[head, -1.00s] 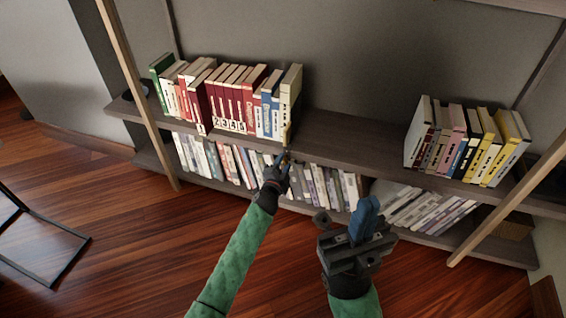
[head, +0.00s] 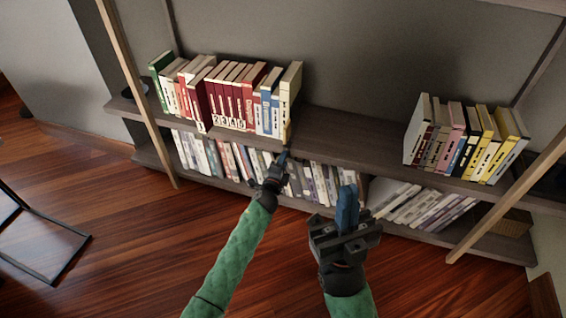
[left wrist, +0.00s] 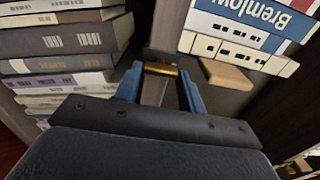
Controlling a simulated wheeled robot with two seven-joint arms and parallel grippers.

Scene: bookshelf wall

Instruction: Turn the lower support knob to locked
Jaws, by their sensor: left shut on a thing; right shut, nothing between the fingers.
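My left gripper (head: 282,159) is at the front edge of the upper visible shelf, just below the right end of the left row of books. In the left wrist view its two blue fingers (left wrist: 160,80) are closed on a small brass-coloured piece, which I take for the knob (left wrist: 161,68). The piece lies crosswise at the shelf edge; its lock marking cannot be read. In the head view the gripper mostly hides it. My right gripper (head: 347,208) is shut and empty, fingers pointing up, in front of the lower shelf.
A light wooden block (left wrist: 228,76) lies beside the books in the left wrist view. Books (head: 235,98) stand on the upper shelf (head: 345,138), with another group (head: 465,140) at right. More books fill the lower shelf. The upper shelf's middle is bare.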

